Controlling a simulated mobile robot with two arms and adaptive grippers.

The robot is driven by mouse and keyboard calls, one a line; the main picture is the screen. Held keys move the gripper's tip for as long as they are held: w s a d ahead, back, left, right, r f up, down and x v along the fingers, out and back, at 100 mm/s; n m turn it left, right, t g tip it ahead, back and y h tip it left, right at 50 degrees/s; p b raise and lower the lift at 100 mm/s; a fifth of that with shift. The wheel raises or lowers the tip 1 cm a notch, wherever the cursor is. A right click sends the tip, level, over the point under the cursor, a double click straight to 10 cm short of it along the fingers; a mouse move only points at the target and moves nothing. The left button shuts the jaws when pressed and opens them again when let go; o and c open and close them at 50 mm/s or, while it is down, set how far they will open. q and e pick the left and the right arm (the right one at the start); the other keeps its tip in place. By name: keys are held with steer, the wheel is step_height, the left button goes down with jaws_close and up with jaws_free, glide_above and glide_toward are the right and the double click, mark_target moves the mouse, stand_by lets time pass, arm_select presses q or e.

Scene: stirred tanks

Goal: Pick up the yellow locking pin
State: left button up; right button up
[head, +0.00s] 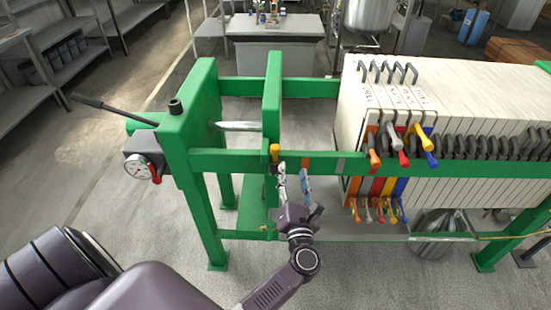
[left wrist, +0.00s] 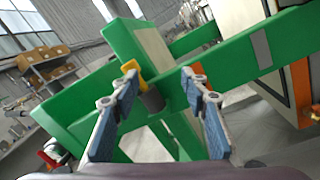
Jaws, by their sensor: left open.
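The yellow locking pin (head: 275,149) sits upright at the green side rail, beside the green upright plate, in the head view. In the left wrist view its yellow head (left wrist: 130,67) shows just beyond the left fingertip, which hides part of it, with a dark cylinder (left wrist: 152,99) below. My left gripper (head: 293,172) is open, its two blue-grey fingers apart, just in front of the rail and slightly right of and below the pin head. In the left wrist view the space between the fingertips (left wrist: 159,77) is empty at the tips. My right gripper is not in view.
The green press frame rail (head: 225,160) runs across in front of my gripper. White filter plates (head: 440,95) with coloured valve handles (head: 398,142) stand to the right. A pressure gauge (head: 137,168) is at the left end. The floor at left is clear.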

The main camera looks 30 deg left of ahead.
mark_target(276, 150)
arm_select(q)
steer(key=a+r+n+g, duration=0.1)
steer(key=n, duration=0.1)
steer(key=a+r+n+g+y, duration=0.1)
steer(key=n, duration=0.2)
steer(key=s+a+r+n+g+y, duration=0.1)
steer(key=n, duration=0.1)
steer(key=shift+a+r+n, duration=0.3)
steer(key=shift+r+n, duration=0.05)
steer(key=shift+n, duration=0.05)
steer(key=p+x, duration=0.2)
steer(key=x, duration=0.4)
steer(key=shift+w+a, duration=0.15)
steer(key=shift+w, duration=0.05)
steer(key=shift+w+a+f, duration=0.15)
steer(key=shift+w+a, duration=0.05)
steer(key=shift+c, duration=0.5)
jaws_close()
